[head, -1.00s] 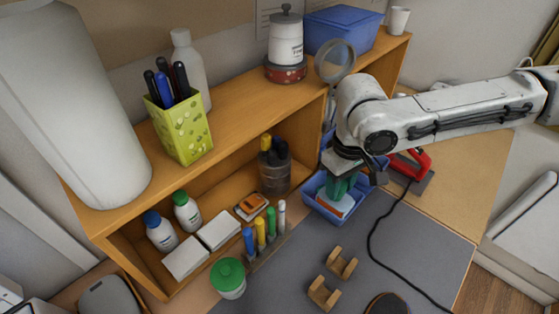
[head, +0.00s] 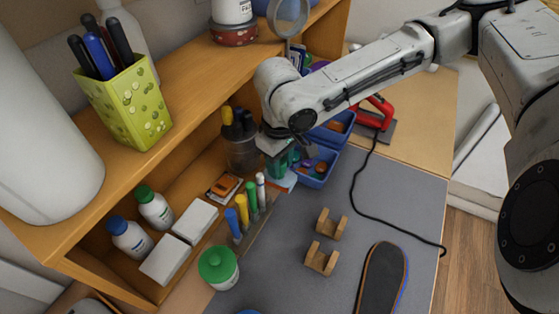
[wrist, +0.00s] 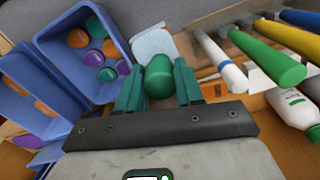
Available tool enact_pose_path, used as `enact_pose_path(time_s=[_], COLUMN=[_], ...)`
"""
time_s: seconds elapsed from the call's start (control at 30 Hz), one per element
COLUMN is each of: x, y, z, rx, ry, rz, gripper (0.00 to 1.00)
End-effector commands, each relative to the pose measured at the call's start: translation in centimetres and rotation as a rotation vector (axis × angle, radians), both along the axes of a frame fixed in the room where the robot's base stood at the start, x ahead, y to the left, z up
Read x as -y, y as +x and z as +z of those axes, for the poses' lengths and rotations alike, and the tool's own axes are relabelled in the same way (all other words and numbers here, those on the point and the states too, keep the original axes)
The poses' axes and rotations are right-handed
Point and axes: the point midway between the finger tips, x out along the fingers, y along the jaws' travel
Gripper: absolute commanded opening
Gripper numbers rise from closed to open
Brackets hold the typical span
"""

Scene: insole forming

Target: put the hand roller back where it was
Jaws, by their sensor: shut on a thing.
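My gripper (head: 281,168) is in the middle of the head view, low beside the blue bins and behind the pens. In the wrist view its teal fingers (wrist: 158,88) are shut on the rounded green handle (wrist: 159,76) of what looks like the hand roller. A pale, rounded piece (wrist: 154,43) shows just beyond the handle, and a pale piece also shows under my gripper in the head view (head: 285,181). I cannot tell if it is the roller's drum. Two notched wooden cradles (head: 331,223) (head: 321,259) stand empty on the grey mat (head: 285,250).
A blue bin (wrist: 60,55) of coloured discs is close to my gripper. The wooden shelf (head: 190,95) rises at the left. A black insole-shaped piece (head: 383,280) and a black cable (head: 355,190) lie at the right.

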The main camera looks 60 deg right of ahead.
Motion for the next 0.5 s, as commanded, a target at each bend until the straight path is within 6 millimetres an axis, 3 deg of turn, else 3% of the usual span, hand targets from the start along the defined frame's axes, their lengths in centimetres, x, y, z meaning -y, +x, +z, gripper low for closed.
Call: enact_pose_path(time_s=[0.5], x=[0.0], y=[0.0], z=[-4.2], rx=[0.001], ry=[0.0], rz=[0.001], gripper=[0.07])
